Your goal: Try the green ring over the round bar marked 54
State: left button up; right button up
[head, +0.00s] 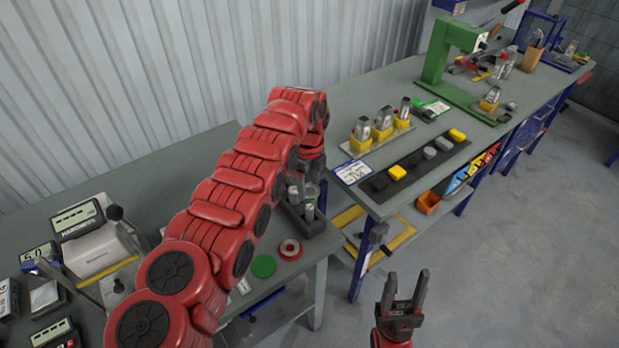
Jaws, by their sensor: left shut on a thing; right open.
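A dark block (322,223) at the near table's right end holds several round metal bars (309,212); I cannot read a 54 on any. My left arm reaches over the near table, and its wrist and gripper (309,182) point down by the block. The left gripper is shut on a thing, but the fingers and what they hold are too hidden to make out. A flat green disc (263,266) lies on the table with no clear hole visible; I cannot identify the green ring. My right gripper (405,292) is open and empty, over the floor.
A red disc with a pale ring (290,249) lies beside the green disc. Measuring devices (80,220) stand at the left. The far bench (345,105) holds metal pieces in yellow holders (383,128), a dark strip (420,165) and a green press (445,50). A gap separates the tables.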

aim_at(309, 206)
pick_arm(q)
jog(key=shift+w, duration=0.1)
jog(key=shift+s, duration=0.2)
jog(key=shift+w+f+b, duration=0.15)
jog(key=shift+f+b, duration=0.05)
jog(key=shift+b, duration=0.85)
jog(key=shift+f+b, duration=1.85)
jog(key=shift+f, duration=0.6)
jog(key=shift+b, duration=0.45)
